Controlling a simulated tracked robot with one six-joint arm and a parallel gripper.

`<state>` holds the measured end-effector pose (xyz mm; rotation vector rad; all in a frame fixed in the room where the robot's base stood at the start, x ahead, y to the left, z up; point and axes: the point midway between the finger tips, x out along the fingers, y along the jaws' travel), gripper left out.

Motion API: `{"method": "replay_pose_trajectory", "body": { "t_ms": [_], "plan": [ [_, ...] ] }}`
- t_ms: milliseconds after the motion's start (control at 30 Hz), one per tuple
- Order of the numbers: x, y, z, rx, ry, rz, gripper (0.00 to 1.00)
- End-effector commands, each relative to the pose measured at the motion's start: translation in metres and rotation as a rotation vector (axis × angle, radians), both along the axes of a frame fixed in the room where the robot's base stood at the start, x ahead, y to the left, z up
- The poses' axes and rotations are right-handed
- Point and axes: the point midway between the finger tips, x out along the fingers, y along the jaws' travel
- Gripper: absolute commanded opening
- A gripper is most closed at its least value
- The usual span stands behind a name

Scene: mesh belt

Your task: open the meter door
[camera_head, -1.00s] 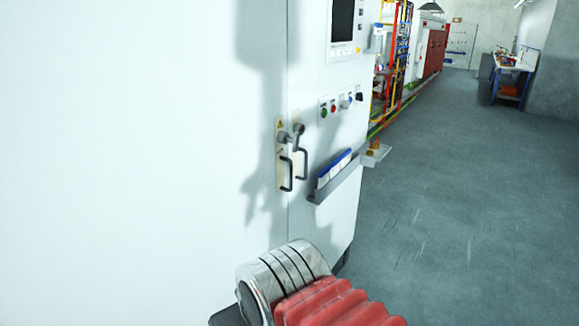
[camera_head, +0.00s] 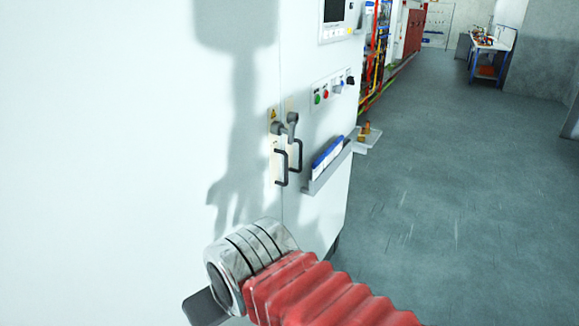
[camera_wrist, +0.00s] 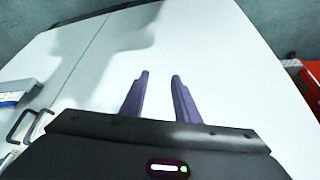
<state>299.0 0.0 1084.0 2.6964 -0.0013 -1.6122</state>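A large white cabinet front (camera_head: 110,150) fills the left of the head view; a vertical seam parts two white panels. I take a panel here as the meter door; no label tells which. Two black bar handles, left (camera_head: 281,167) and right (camera_head: 297,155), sit either side of the seam, with a grey latch (camera_head: 291,124) above. The panels look shut. In the wrist view, my gripper (camera_wrist: 160,76) has two purple fingers apart with nothing between them, over the white surface (camera_wrist: 225,80). Both handles (camera_wrist: 18,125) show at its lower left, clear of the fingers.
A grey rack with blue-topped papers (camera_head: 326,156) juts from the right panel. Buttons (camera_head: 330,88) and a screen (camera_head: 336,10) are above it. My red-sleeved arm crosses the bottom. Grey floor (camera_head: 440,180) is open at right; a workbench (camera_head: 488,50) stands far back.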

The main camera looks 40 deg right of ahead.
Motion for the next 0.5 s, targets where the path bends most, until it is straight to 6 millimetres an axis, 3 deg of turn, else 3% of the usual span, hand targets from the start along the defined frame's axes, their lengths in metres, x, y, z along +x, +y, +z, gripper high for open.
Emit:
{"method": "replay_pose_trajectory", "body": {
  "t_ms": [167,267,500],
  "plan": [
    [0.014,-0.014,0.001,-0.019,-0.034,-0.039,0.28],
    [0.032,-0.033,0.002,-0.049,-0.086,-0.086,0.28],
    [0.086,-0.112,0.012,-0.152,-0.272,-0.233,0.28]
  ]
}}
